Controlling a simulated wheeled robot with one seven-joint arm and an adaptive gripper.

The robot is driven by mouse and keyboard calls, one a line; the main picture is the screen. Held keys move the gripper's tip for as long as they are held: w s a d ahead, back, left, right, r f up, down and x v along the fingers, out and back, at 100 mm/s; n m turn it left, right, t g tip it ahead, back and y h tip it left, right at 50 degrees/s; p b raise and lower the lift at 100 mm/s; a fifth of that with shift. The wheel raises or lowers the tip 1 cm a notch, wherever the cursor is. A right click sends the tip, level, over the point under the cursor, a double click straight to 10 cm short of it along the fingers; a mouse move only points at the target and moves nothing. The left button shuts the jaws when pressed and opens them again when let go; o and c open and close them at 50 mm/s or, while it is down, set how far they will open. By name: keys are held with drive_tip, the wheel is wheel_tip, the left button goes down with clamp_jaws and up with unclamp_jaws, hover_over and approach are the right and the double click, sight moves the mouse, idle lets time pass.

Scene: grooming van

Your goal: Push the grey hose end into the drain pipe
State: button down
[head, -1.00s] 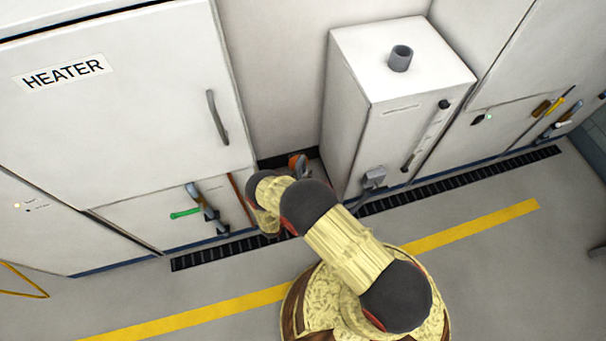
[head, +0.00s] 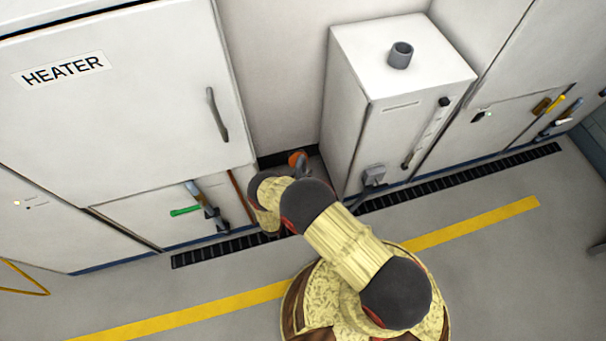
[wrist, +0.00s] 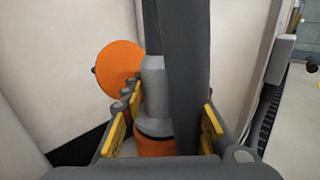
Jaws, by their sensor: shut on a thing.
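In the wrist view, the light grey hose end (wrist: 153,95) stands roughly upright between the yellow-padded fingers of my gripper (wrist: 163,130), which is shut on it. A thick dark grey band (wrist: 183,70) crosses in front and hides its right side. An orange ring-like part (wrist: 155,146), perhaps the drain pipe's mouth, is directly below the hose end. I cannot tell whether the hose end is inside it or only above it. An orange disc (wrist: 119,68) stands behind, to the left; it also shows in the head view (head: 297,159). My arm hides the gripper there.
The work is in a narrow gap between the heater cabinet (head: 120,110) and a white box unit (head: 375,80) with a grey stub on top. A black floor grate (head: 460,178) runs along the cabinets. The floor in front is clear.

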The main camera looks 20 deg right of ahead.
drive_tip(key=shift+f, duration=0.6)
idle(0.3)
drive_tip(key=c, duration=1.3)
unclamp_jaws()
drive_tip(key=v, duration=1.2)
